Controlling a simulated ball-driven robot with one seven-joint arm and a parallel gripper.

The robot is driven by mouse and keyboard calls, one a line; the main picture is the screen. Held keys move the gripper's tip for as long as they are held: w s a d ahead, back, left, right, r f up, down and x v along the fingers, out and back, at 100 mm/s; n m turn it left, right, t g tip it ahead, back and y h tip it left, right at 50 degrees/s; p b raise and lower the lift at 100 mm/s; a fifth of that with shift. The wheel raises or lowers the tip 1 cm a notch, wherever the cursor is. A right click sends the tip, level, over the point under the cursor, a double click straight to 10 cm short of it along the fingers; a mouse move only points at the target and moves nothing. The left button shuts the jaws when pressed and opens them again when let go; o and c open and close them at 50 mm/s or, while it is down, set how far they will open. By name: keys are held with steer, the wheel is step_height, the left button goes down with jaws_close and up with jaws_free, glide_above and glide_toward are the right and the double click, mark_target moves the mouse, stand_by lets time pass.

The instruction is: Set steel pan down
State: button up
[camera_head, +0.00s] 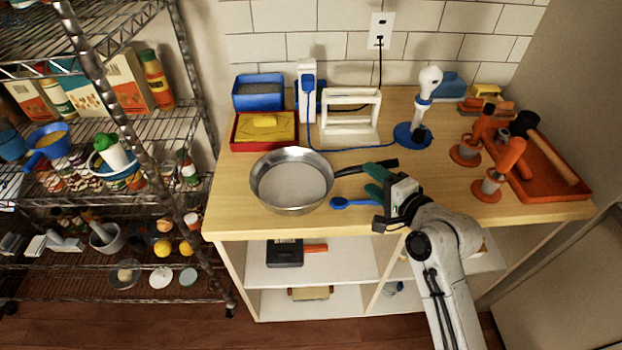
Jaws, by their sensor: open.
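The steel pan (291,182) is a round, shallow, empty metal pan. It rests upright on the wooden counter (235,217), left of centre near the front edge. The end of my arm hides part of the counter's front edge.
A blue spoon (352,202) lies between pan and gripper. Behind stand a red tray with a yellow item (264,128), a white frame (350,118) and a lamp-like device on a blue base (414,135). Orange clamps (503,160) and an orange tray (560,188) crowd the right.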

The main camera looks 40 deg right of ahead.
mark_target(360, 171)
steer(key=x, duration=0.4)
steer(key=shift+w+f+p, duration=0.1)
steer(key=shift+f+p, duration=0.1)
steer(key=shift+p, duration=0.1)
steer(key=shift+d, duration=0.1)
jaws_close()
stand_by(0.3)
